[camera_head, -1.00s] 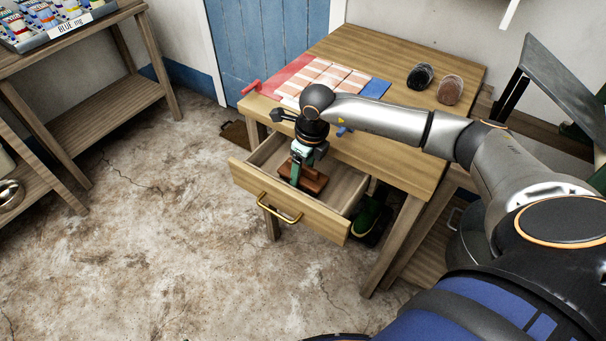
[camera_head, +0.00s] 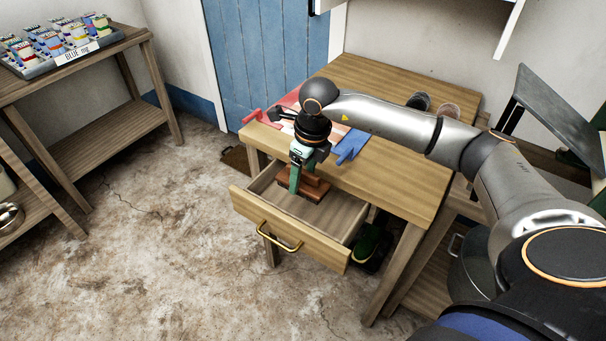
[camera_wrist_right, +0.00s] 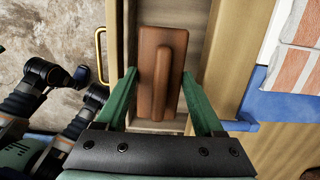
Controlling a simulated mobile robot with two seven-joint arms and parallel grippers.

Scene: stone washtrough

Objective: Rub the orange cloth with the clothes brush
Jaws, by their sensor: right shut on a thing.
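The clothes brush (camera_head: 316,190) is brown wood with a raised grip along its back. It is at the open drawer (camera_head: 335,218); I cannot tell whether it touches the drawer floor. My right gripper (camera_head: 297,183) points down and is shut on the brush, which also shows between the green fingers in the right wrist view (camera_wrist_right: 150,85). The orange cloth (camera_wrist_right: 299,60), striped orange and white, lies on the table at the right of that view.
A red piece (camera_head: 252,117) and a blue piece (camera_head: 350,146) lie beside the cloth on the wooden table (camera_head: 400,180). Two rolled items, one dark (camera_head: 419,101) and one brown (camera_head: 448,110), stand at its back right. Shelves (camera_head: 110,130) are at left.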

